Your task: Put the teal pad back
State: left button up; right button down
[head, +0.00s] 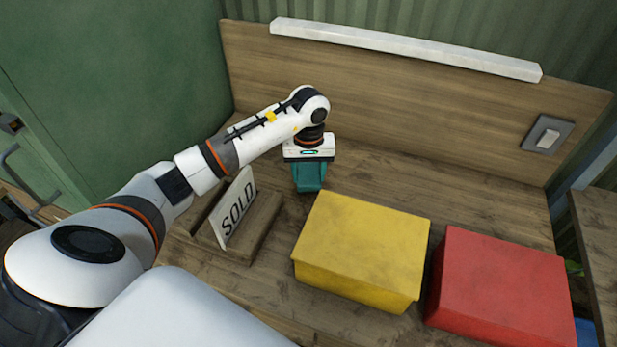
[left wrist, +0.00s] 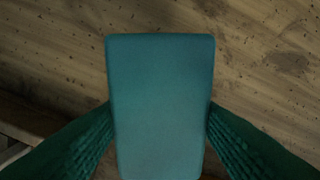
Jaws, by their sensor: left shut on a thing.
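The teal pad (left wrist: 160,100) is a flat, rounded rectangle in the left wrist view. My left gripper (head: 308,185) has dark teal fingers, and they close on the pad's two sides. In the head view the gripper points down over the wooden bench (head: 370,185), behind the yellow box and right of the SOLD sign. There the pad and fingers blend into one teal shape, so I cannot tell whether the pad touches the bench. My right gripper is not in view.
A SOLD sign (head: 237,208) leans in a wooden holder (head: 259,222) close to the left arm. A yellow box (head: 362,245) and a red box (head: 500,290) stand in front and to the right. A wooden back panel with a switch (head: 548,136) rises behind. Bench behind the boxes is clear.

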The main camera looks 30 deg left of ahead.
aim_at(309, 172)
pick_arm(q)
notch_tip(309, 172, down, 3)
jog(key=shift+p, duration=0.3)
jog(key=shift+f, duration=0.1)
jog(key=o, duration=0.5)
jog(key=shift+f+b, duration=0.1)
jog(key=shift+b, duration=0.2)
jog(key=o, duration=0.4)
jog(key=shift+o, duration=0.2)
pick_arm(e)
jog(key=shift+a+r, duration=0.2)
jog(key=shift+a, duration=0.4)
pick_arm(q)
jog(key=shift+r+p, duration=0.35)
jog(key=shift+p, duration=0.05)
jog(key=shift+r+b, duration=0.35)
jog(key=shift+b, duration=0.05)
notch_tip(309, 172, up, 11)
jog(key=b, duration=0.2)
jog(key=shift+s+b, duration=0.1)
jog(key=shift+b, duration=0.2)
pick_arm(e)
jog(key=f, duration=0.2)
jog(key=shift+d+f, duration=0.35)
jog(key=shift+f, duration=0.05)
